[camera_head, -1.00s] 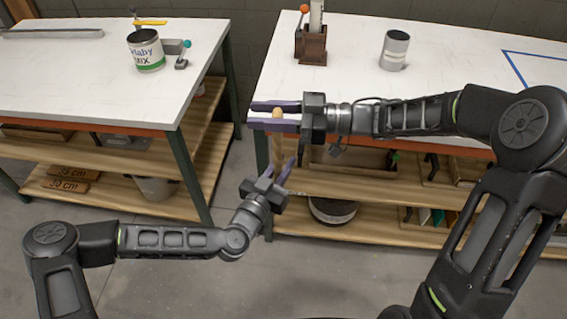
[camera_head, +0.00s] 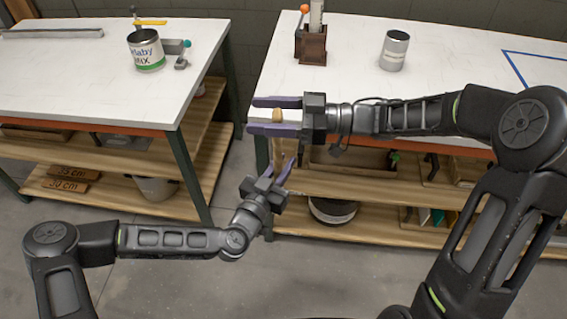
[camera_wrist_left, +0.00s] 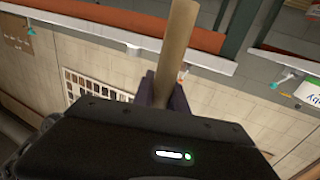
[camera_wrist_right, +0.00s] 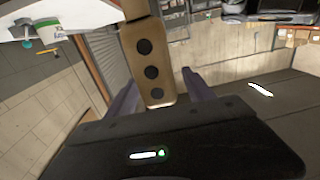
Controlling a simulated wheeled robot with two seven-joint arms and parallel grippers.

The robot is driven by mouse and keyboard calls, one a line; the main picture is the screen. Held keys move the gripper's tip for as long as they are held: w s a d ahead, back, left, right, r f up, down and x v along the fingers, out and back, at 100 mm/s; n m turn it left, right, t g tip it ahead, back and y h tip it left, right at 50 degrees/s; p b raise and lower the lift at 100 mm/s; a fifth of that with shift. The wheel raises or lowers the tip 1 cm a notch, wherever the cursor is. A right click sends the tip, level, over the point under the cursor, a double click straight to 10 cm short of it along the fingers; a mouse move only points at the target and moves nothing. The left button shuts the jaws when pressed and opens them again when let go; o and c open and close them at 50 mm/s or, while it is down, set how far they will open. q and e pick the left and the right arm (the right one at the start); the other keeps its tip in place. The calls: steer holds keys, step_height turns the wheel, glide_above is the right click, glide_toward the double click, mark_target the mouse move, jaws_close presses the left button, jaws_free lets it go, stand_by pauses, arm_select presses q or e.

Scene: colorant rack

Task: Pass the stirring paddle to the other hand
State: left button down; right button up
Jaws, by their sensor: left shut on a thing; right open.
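The wooden stirring paddle (camera_head: 278,114) is roughly upright between my two grippers in the head view. My left gripper (camera_head: 267,177), the lower one, is shut on the paddle; the left wrist view shows its plain wooden shaft (camera_wrist_left: 178,45) between the fingers. My right gripper (camera_head: 251,116), the upper one, is open around the paddle's upper part, with a finger on each side. The right wrist view shows a flat end with several dark holes (camera_wrist_right: 150,60) between the spread fingers, with gaps on both sides. The exact grasp spot of my left gripper is small in the head view.
The right table (camera_head: 340,85) carries a wooden block holder (camera_head: 311,45) and a grey can (camera_head: 394,50). The left table (camera_head: 75,75) carries a labelled tin (camera_head: 146,50). Shelves with a bucket (camera_head: 158,188) lie below. A floor gap separates the tables.

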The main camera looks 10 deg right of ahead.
steer(key=v, duration=1.2)
steer(key=shift+w, duration=0.1)
steer(key=w+f+m+t+h, duration=0.4)
steer(key=w+f+m+t, duration=0.5)
steer(key=m, duration=0.3)
steer(key=s+a+f+m+g+h, duration=0.2)
steer(key=f+m+h, duration=0.2)
steer(key=f, duration=0.8)
steer(key=s+a+f+m+g+h, duration=0.1)
steer(key=a+f+m+h, duration=0.3)
steer(key=f, duration=0.7)
steer(key=s+a+f+n+g, duration=0.1)
steer(key=s+f+g, duration=0.2)
steer(key=s, duration=0.6)
steer(key=s+a+f+n+g, duration=0.1)
steer(key=s+f+g, duration=0.3)
steer(key=s, duration=0.5)
steer(key=s+a+f+n+g+h, duration=0.1)
steer(key=s+a+f+g, duration=0.2)
steer(key=s, duration=0.6)
steer(key=shift+a+f, duration=0.2)
steer(key=shift+f, duration=0.45)
